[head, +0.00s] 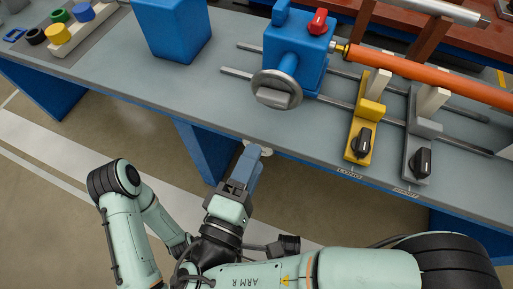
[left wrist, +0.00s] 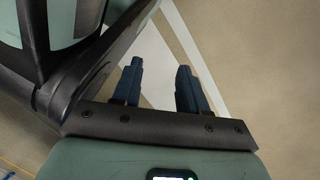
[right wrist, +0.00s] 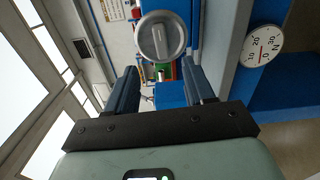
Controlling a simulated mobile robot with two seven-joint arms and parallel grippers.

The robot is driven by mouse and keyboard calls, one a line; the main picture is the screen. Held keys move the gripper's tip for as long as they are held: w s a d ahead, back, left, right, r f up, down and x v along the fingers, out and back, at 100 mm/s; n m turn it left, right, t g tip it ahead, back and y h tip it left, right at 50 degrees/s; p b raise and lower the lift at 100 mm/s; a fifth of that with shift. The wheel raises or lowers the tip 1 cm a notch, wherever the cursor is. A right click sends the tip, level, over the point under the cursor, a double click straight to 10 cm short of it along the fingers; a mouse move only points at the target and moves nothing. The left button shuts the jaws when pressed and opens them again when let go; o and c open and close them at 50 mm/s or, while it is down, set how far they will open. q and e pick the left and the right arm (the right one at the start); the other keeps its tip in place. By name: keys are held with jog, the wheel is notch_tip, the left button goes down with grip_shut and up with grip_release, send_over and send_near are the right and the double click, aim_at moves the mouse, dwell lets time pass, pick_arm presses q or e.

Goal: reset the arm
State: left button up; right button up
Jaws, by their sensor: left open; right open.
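My right gripper (head: 251,166) is in front of the bench's front edge, below the handwheel. In the right wrist view its fingers (right wrist: 161,82) are apart with nothing held between them. My left gripper (left wrist: 160,80) shows in the left wrist view, open and empty over the bare floor; I cannot make it out in the head view. My left arm folds at the left of the head view. The blue winder head (head: 296,50) carries a red knob (head: 318,22) and a grey handwheel (head: 277,89). The handwheel also shows in the right wrist view (right wrist: 162,37), ahead of the fingers.
The grey bench (head: 110,70) has a blue bin (head: 170,28) and coloured rings on a rack. An orange rod (head: 435,75) runs above a yellow clamp (head: 360,135) and a grey clamp (head: 418,150). A round dial (right wrist: 262,46) is on the bench front. The floor ahead is clear.

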jog(key=shift+f, duration=0.1)
dwell(0.5)
